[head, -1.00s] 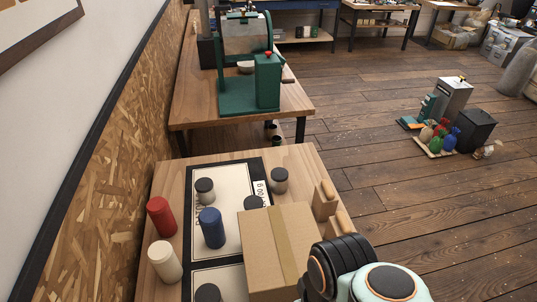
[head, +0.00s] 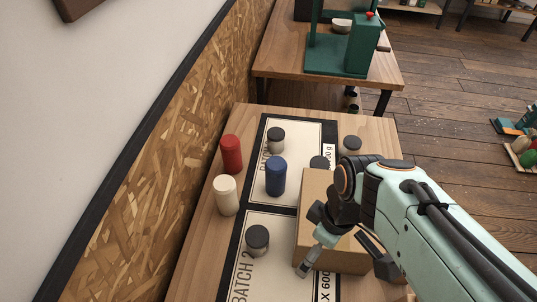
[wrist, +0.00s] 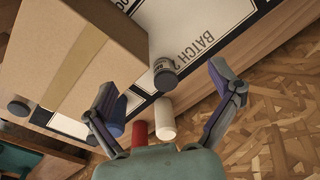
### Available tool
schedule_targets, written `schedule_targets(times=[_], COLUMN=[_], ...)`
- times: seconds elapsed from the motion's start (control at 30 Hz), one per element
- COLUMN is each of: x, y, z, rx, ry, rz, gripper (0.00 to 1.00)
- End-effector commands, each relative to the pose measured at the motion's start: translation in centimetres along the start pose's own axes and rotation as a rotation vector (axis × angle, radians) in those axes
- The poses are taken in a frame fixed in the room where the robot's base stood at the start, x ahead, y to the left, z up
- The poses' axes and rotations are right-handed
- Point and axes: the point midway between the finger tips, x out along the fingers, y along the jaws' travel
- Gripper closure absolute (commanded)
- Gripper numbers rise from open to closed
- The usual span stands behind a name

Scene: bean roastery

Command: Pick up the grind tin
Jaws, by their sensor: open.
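Several small jars with dark lids stand on the table; I cannot read which is the grind tin. One jar (head: 257,240) stands on the "BATCH 2" panel, left of the cardboard box. In the wrist view this jar (wrist: 165,75) shows small lettering on its side and appears between my fingers, apart from them. Other lidded jars stand farther back: one (head: 276,140) on the far panel, one (head: 352,145) near the right edge, and one (head: 320,163) partly hidden behind the box. My gripper (head: 345,262) is open and empty above the box.
The cardboard box (head: 312,200) stands right of the jar, under my arm. A blue cylinder (head: 275,177), a red one (head: 231,154) and a cream one (head: 226,196) stand behind and left. A chipboard wall (head: 150,150) borders the table's left side.

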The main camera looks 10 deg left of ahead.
Motion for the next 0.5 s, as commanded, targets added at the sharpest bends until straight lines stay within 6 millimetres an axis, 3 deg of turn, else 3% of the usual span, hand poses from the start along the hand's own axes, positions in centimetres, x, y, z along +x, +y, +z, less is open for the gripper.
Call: schedule_targets(times=[0.1,0.3,0.5], x=[3.3,9.7,13.7], y=[1.6,2.4,2.2], z=[-4.5,-10.5,-13.2], rx=[-0.542,-1.355,-1.8], ry=[-0.019,-0.06,-0.096], rz=[-0.011,-0.01,-0.014], gripper=[0.1,0.1,0.1])
